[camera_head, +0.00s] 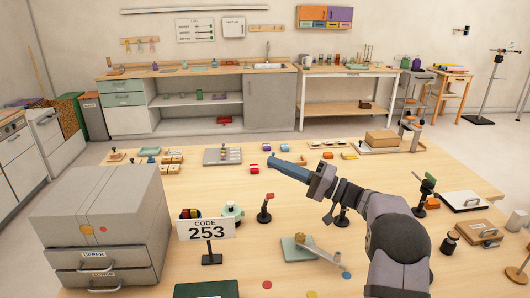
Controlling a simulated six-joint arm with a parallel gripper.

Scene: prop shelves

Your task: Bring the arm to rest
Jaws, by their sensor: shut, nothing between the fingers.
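My gripper (277,163) is at the end of my arm, which reaches in from the lower right of the head view. It is raised over the middle of the wooden table (375,190) and points to the left. Its blue fingers are together with nothing between them. My dark wrist and grey forearm hide part of the table behind them.
A grey drawer cabinet (95,205) stands at the left, beside a "CODE 253" sign (206,230). Small blocks, stands and a brown case (468,233) are spread around my arm. A wooden box (381,137) is at the back right. Counters line the far wall.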

